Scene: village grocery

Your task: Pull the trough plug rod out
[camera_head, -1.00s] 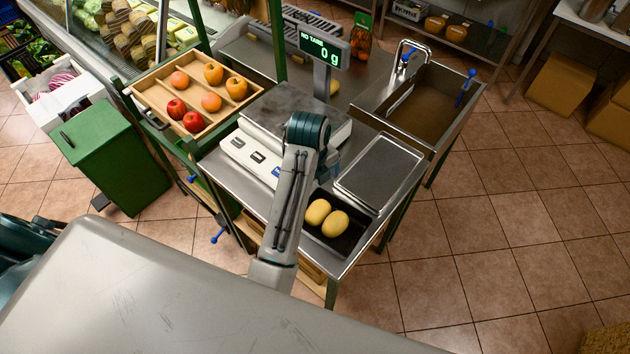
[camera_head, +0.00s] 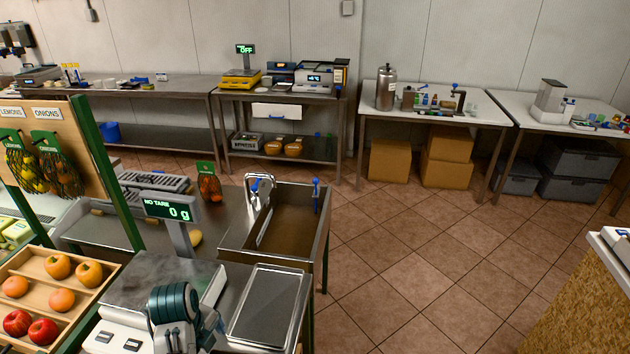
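The metal trough (camera_head: 325,236) stands at the far right end of the steel counter. The plug rod (camera_head: 316,194) rises upright at its far right corner, with a blue handle on top. The rod's lower end is hidden in the trough.
A tap (camera_head: 260,188) with a blue lever stands at the trough's back left. A steel tray (camera_head: 268,304) lies in front of the trough. The scale (camera_head: 160,282) and its display (camera_head: 170,210) are to the left. Tiled floor right of the trough is clear.

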